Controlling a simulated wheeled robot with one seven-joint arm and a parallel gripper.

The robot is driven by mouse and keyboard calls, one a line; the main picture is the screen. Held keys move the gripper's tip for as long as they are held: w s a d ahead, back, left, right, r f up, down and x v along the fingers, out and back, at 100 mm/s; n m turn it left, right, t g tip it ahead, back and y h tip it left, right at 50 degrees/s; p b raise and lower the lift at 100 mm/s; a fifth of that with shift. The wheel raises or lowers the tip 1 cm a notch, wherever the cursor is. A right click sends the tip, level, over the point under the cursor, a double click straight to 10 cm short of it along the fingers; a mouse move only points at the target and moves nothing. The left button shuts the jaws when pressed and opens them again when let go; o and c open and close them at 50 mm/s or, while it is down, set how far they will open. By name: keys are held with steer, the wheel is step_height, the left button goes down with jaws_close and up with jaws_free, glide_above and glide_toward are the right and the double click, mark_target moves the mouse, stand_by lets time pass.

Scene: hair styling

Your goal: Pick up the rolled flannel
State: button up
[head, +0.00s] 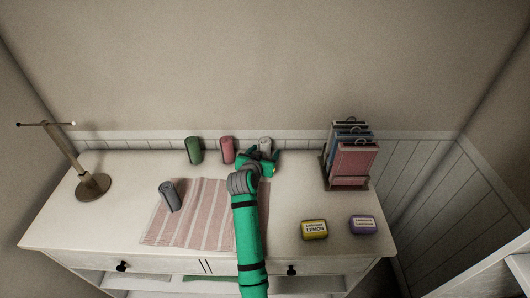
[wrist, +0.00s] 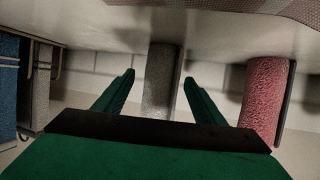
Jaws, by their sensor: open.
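Several rolled cloths stand upright on the white dresser. A light grey roll (head: 265,143) is at the back, directly beyond my gripper (head: 262,156). In the wrist view, which looks upside down, this grey roll (wrist: 160,80) lies between my two open fingers with a gap on each side. Whether the fingertips reach past it is hard to tell. A pink roll (head: 227,149) is just left of it and also shows at the right of the wrist view (wrist: 267,100). A green roll (head: 194,150) stands further left. A dark grey roll (head: 169,196) stands on the striped cloth.
A striped cloth (head: 190,228) lies flat at centre left. A rack (head: 329,181) with hanging folded cloths stands at the right. Yellow (head: 314,230) and purple (head: 362,225) soap packs lie in front of it. A brown stand (head: 93,186) is at the left.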

steer(key=shift+w, duration=0.1)
steer(key=shift+c, duration=0.6)
steer(key=c, duration=1)
steer(key=shift+w, duration=0.1)
steer(key=shift+c, duration=0.2)
